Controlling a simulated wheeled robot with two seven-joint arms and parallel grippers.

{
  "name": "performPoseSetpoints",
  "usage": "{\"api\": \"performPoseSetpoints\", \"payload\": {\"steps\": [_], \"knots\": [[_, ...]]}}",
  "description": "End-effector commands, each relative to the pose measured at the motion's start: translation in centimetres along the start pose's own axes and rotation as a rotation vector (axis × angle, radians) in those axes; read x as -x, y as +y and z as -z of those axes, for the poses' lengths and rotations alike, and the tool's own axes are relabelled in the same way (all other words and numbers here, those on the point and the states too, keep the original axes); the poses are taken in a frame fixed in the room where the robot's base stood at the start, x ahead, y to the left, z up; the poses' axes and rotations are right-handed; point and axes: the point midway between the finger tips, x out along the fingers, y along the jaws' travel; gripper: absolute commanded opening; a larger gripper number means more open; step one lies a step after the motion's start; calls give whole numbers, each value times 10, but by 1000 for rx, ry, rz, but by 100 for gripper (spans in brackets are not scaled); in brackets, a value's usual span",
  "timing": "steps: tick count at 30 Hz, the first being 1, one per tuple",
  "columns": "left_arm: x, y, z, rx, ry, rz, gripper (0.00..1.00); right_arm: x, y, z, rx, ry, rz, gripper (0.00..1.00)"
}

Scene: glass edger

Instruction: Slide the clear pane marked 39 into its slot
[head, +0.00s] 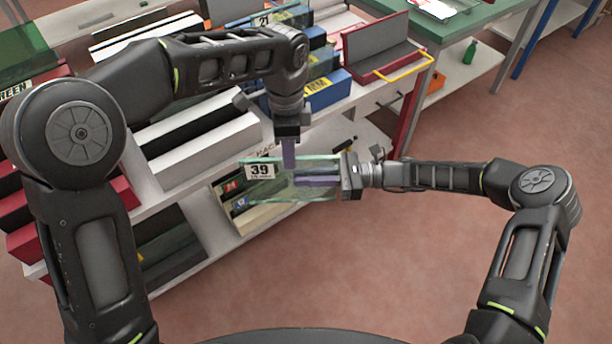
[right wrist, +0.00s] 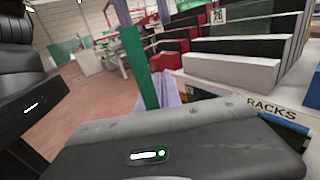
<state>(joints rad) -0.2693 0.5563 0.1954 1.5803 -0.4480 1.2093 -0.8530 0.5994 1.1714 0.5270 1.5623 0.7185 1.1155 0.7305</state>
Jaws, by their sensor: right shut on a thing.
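The clear pane marked 39 (head: 318,164) is held in the air in front of the rack shelves, its white label (head: 260,171) at its left end. My right gripper (head: 317,181) is shut on the pane from its right end, with purple fingers lying along the glass. In the right wrist view the pane shows as a narrow green edge (right wrist: 139,66). My left gripper (head: 289,154) points down at the pane's upper edge. Its fingers overlap in view, so I cannot tell whether they are open or touch the glass. The slot for 39 cannot be made out.
A white shelf unit behind the pane carries black-and-white racks (head: 198,135), blue racks (head: 322,88) and a red rack (head: 377,48). A yellow handle (head: 404,66) sticks out by the red rack. A green-topped table (head: 470,22) stands at the back right. The floor in front is clear.

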Motion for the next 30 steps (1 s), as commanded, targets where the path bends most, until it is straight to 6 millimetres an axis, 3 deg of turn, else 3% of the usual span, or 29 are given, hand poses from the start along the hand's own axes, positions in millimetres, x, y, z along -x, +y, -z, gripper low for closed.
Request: {"api": "performPoseSetpoints", "payload": {"steps": [6, 12, 18, 30], "knots": [[44, -1, 1, 0, 2, 4, 34, -1, 0, -3, 2, -6, -2, 0], [72, 0, 1, -1, 0, 3, 34, -1, 0, -3, 2, -6, -2, 0], [83, 0, 1, -1, 1, 1, 34, -1, 0, -3, 2, -6, -2, 0], [81, -2, -2, 8, 0, 1, 34, -1, 0, -3, 2, -6, -2, 0]]}}
